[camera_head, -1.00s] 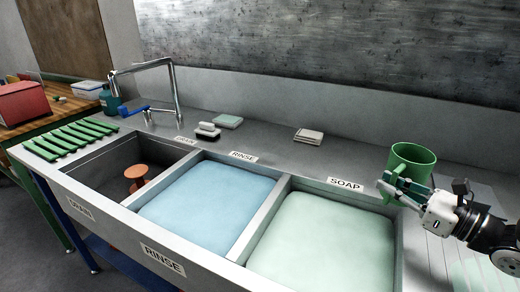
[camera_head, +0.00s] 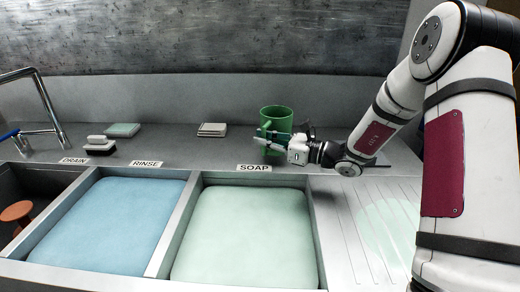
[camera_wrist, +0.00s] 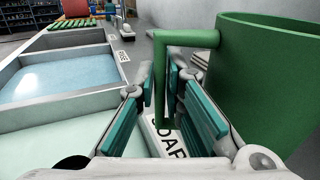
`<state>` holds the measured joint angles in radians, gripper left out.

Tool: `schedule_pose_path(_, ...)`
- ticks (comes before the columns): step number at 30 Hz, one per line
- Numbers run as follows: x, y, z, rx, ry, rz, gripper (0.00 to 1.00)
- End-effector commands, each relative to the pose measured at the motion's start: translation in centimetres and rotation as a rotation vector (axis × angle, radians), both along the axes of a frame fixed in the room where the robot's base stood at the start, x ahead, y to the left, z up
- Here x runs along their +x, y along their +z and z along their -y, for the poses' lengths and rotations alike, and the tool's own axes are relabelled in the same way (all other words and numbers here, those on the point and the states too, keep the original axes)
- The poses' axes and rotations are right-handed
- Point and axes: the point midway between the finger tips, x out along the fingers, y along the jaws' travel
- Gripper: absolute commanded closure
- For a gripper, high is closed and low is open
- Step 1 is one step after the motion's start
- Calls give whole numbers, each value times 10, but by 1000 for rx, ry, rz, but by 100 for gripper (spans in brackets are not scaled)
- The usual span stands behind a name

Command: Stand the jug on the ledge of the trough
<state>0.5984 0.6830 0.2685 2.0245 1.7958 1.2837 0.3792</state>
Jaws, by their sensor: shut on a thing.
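The green jug (camera_head: 277,119) is upright at the back ledge (camera_head: 345,155) of the trough, behind the soap basin and just right of the SOAP label (camera_head: 254,168). My gripper (camera_head: 266,137) is shut on the jug's handle, on the near left side of the jug. In the wrist view the handle (camera_wrist: 160,80) passes between the teal finger pads (camera_wrist: 163,110), with the jug body (camera_wrist: 265,80) to the right. The jug's base is mostly hidden, so I cannot tell whether it touches the ledge.
The soap basin (camera_head: 245,235) and blue rinse basin (camera_head: 110,225) lie in front of the ledge. A stack of pale blocks (camera_head: 212,129), a brush (camera_head: 99,143) and a green sponge (camera_head: 122,130) sit left of the jug. A tap (camera_head: 50,110) stands far left.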

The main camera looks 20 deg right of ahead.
Motion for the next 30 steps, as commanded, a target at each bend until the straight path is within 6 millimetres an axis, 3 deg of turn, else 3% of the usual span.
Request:
schedule_pose_path(9, 21, -5, -5, 1, 0, 0, 100)
schedule_pose_path(15, 20, -35, -4, 2, 0, -2, 100)
schedule_pose_path(27, 20, -40, -4, 1, -1, 1, 100)
schedule_pose_path(30, 19, -40, -4, 0, -1, 0, 72)
